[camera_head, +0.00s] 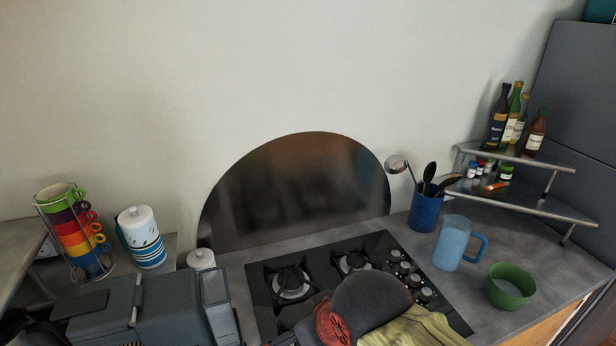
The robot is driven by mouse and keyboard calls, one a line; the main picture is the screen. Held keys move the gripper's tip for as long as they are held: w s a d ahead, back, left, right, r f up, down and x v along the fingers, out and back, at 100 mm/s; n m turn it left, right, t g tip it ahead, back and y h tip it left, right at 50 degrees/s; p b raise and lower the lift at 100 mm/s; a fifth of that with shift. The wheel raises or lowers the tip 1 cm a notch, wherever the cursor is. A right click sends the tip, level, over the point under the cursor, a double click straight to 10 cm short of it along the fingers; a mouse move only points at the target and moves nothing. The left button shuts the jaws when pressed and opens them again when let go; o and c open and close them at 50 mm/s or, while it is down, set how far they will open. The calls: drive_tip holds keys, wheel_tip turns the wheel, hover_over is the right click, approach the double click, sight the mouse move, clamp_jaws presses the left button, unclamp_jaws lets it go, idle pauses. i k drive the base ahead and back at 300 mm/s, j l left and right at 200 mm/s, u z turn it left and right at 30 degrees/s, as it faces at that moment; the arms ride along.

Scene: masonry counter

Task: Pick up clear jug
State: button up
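The clear jug (453,243) is a translucent, light blue jug with a blue handle on its right side. It stands upright on the grey counter, right of the hob and just in front of a blue utensil pot. Nothing is touching its handle. I do not make out my gripper in this view.
A green bowl (510,287) stands right of the jug, near the counter's edge. The blue utensil pot (424,212) and a two-tier metal rack (546,208) with bottles stand behind. The black hob (263,300) is left, partly hidden by a dark rounded shape and yellow-green cloth (420,328).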

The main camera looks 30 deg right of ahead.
sight(456, 232)
drive_tip(key=k+z, duration=0.1)
drive_tip(key=z, duration=1.75)
drive_tip(key=i+l, duration=0.15)
drive_tip(key=l, duration=0.2)
drive_tip(key=i+l, duration=0.2)
drive_tip(key=i+l+u, duration=0.15)
drive_tip(key=l+u, duration=0.5)
drive_tip(key=l, duration=0.25)
drive_tip(key=i+l+u, duration=0.1)
drive_tip(key=l+u, duration=0.25)
drive_tip(key=l, duration=0.15)
drive_tip(key=u, duration=0.4)
